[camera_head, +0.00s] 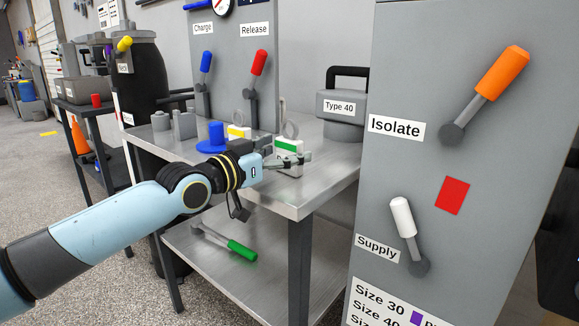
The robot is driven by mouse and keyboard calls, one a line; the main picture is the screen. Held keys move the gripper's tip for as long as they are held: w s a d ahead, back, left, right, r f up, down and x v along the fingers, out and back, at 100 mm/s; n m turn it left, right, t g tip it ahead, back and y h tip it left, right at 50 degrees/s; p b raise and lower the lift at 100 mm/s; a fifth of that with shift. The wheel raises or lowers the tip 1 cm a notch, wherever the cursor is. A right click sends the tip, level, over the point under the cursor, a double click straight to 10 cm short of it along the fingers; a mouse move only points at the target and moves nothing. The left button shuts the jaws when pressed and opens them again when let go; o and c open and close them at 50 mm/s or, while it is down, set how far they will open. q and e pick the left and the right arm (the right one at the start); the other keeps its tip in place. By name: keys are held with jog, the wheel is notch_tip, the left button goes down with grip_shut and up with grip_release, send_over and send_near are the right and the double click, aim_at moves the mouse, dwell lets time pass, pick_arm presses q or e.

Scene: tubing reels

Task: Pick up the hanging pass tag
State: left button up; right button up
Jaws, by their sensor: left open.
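A white tag with a green band (287,146) stands upright on the grey metal table, with a pale loop at its top; it looks like the pass tag, though I cannot read any writing on it. My left gripper (298,158) is open at the front of this tag. Its fingers cover the tag's lower part, and I cannot tell whether they touch it. A similar white tag with a yellow band (238,132) stands to the left, farther back. My right gripper is out of view.
On the table (318,197) are a blue spool (216,136), grey blocks (183,125) and a "Type 40" case (343,120). A green-handled tool (241,250) lies on the lower shelf. A grey lever panel (400,75) stands close on the right.

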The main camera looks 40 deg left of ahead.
pick_arm(q)
jog(key=shift+w+f, duration=0.3)
jog(key=shift+w, duration=0.45)
jog(key=shift+w+d+r+b, duration=0.1)
jog(key=shift+w+r+b, duration=0.1)
jog(key=shift+w+b, duration=0.15)
jog(key=shift+s, duration=0.1)
jog(key=c, duration=1.2)
jog(key=shift+r, duration=0.1)
jog(key=shift+c, duration=0.2)
